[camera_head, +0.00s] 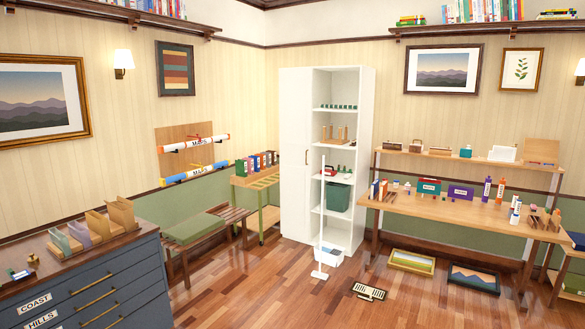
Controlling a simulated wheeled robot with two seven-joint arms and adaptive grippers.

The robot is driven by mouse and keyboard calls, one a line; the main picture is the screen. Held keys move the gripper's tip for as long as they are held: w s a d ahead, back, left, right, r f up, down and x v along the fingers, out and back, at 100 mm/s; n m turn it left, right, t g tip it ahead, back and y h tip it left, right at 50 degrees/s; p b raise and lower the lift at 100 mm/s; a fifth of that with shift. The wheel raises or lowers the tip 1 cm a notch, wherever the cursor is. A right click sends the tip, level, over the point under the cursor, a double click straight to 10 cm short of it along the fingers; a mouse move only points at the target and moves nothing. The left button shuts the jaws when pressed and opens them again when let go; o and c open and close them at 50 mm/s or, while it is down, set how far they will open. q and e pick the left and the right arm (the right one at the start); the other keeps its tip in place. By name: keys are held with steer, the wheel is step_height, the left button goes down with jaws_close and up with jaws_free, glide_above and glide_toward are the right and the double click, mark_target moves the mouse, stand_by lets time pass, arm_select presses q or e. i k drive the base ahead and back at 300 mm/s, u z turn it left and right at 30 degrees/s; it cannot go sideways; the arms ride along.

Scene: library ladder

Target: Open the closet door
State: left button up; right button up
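A tall white closet (369,150) stands against the back wall in the middle of the head view. A flat white door panel (294,150) covers its left part and looks shut. A small vertical handle (307,157) is near the panel's right edge. The right part of the closet shows open shelves (335,109) with small items, a green bin (338,197) and a white container near the bottom. What is behind the door panel is hidden. Neither of my grippers is in view.
A white broom-like object (321,240) stands upright before the closet. A flat slatted object (369,292) lies on the floor. A workbench (465,209) is at right, a green-topped bench (195,228) at left, a drawer cabinet (90,285) front left. Wooden floor (250,290) between is mostly clear.

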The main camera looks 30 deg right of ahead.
mark_target(295, 84)
steer(key=z, duration=0.1)
steer(key=i, duration=0.9)
steer(key=z, duration=0.35)
steer(key=i, duration=2.5)
steer(key=z, duration=0.45)
steer(key=i, duration=4.55)
steer(key=u, duration=0.05)
